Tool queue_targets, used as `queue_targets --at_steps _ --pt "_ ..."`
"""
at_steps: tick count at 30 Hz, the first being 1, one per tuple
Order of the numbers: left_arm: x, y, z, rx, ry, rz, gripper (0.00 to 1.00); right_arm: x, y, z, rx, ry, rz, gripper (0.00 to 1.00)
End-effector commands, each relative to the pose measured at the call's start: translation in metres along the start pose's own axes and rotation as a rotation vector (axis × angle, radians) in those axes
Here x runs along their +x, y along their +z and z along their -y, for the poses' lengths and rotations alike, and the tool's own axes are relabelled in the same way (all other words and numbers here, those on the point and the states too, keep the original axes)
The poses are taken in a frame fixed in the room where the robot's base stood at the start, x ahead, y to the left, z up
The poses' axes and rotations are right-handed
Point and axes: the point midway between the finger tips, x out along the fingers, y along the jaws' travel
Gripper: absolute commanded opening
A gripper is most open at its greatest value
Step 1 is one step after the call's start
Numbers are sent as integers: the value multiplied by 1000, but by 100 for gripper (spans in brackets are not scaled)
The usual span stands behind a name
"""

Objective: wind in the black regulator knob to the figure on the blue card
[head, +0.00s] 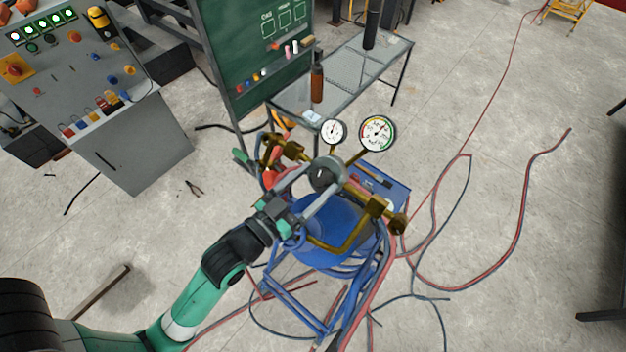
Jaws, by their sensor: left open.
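The black regulator knob (327,173) is a dark round knob with a grey face, at the middle of the brass regulator (366,193). My left gripper (322,184) reaches in from the lower left. Its two grey fingers are apart, one on the upper left and one on the lower right of the knob. I cannot tell whether they touch it. A small white gauge (333,131) and a larger gauge with a coloured rim (378,133) stand above the regulator; their figures are too small to read. I cannot make out the blue card for certain. My right gripper is not in view.
The regulator sits over a blue cart (396,190) hung with hoses. Red and dark hoses (520,240) trail over the floor on the right. A control cabinet (130,150) stands left, a green board (262,70) and metal table (345,75) behind. Pliers (194,188) lie on the floor.

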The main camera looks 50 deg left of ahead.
Motion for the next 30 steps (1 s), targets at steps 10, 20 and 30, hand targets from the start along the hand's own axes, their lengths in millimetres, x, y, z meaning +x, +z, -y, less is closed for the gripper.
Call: queue_targets --at_steps 10,20,30 --pt "0 0 0 0 0 -1 21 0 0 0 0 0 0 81" --pt "0 -2 0 18 16 4 0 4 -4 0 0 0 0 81" --pt "0 0 0 48 43 2 0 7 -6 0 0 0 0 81"
